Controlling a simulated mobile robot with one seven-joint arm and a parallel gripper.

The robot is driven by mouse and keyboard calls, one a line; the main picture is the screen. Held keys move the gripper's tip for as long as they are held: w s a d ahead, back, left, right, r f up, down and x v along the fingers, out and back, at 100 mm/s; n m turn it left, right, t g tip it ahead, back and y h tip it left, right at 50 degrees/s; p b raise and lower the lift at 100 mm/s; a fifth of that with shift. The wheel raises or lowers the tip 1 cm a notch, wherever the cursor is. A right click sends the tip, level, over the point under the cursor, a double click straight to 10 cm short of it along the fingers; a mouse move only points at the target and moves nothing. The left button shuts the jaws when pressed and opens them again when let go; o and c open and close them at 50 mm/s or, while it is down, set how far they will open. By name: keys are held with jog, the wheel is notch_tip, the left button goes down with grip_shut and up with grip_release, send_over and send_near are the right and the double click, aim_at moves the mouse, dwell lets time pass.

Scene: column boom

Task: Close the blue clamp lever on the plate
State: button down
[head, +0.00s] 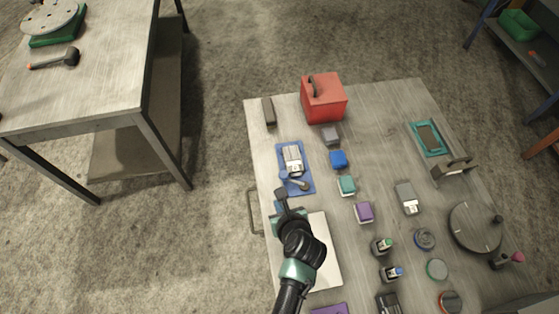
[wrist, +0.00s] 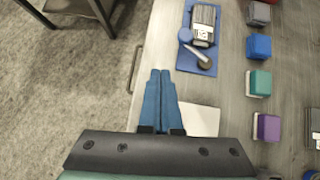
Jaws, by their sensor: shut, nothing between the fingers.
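The blue plate (head: 308,186) lies on the workbench and carries a pale metal clamp block (head: 292,158). My gripper (head: 281,192) is just short of the plate's near left corner. In the wrist view its blue fingers (wrist: 160,74) are shut together and empty, apart from the lever. Whether the lever is raised is unclear.
A red box (head: 323,100) stands at the back of the bench. Blue (head: 338,159), teal (head: 346,185) and purple (head: 364,212) blocks stand right of the plate. A white sheet (head: 327,255) lies nearer. A bench handle (head: 254,211) sticks out at left.

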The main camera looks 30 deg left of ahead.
jog(key=shift+v, duration=1.05)
jog(key=shift+s+a, duration=0.2)
jog(key=shift+s, duration=0.05)
jog(key=shift+w, duration=0.1)
